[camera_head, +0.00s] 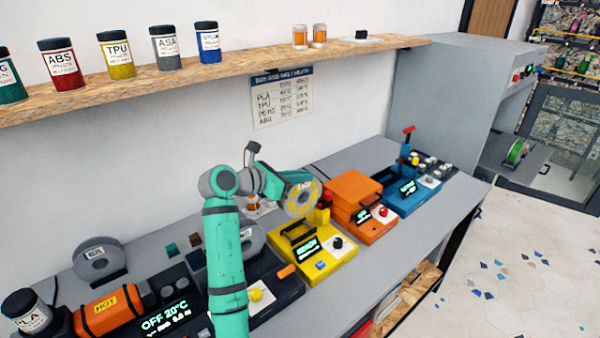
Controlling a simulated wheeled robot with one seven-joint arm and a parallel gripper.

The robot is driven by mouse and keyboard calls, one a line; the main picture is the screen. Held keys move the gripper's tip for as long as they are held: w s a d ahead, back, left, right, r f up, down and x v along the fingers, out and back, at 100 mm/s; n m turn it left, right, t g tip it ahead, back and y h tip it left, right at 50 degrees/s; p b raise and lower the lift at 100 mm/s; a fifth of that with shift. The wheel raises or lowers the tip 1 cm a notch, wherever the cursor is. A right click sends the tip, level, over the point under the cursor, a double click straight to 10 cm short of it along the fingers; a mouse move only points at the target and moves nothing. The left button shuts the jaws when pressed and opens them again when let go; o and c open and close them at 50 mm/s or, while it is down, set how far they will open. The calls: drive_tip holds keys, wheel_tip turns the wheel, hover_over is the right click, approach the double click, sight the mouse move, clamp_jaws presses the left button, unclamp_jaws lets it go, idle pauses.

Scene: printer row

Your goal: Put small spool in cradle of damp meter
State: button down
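A small spool (302,198) with a yellow face and grey rim is at the end of my teal arm, tilted and above the bench. My gripper (282,184) appears shut on it; the fingers are mostly hidden behind the spool. Below and slightly right of the spool is a yellow device (318,262) with a lit display, a black knob, a blue button and a dark raised frame. This may be the damp meter, but its label is too small to read. The spool looks apart from this device.
An orange device (355,200) and a blue device (410,190) stand to the right. Left are a grey spool on a stand (100,262), an orange heater marked HOT (108,308) and a PLA jar (27,310). A shelf (130,82) with several jars runs above.

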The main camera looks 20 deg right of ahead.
sight(303, 202)
drive_tip(key=shift+f, duration=4.45)
drive_tip(key=c, duration=1.9)
unclamp_jaws()
drive_tip(key=shift+f, duration=0.1)
drive_tip(key=v, duration=1.1)
drive_tip(key=shift+d, duration=0.1)
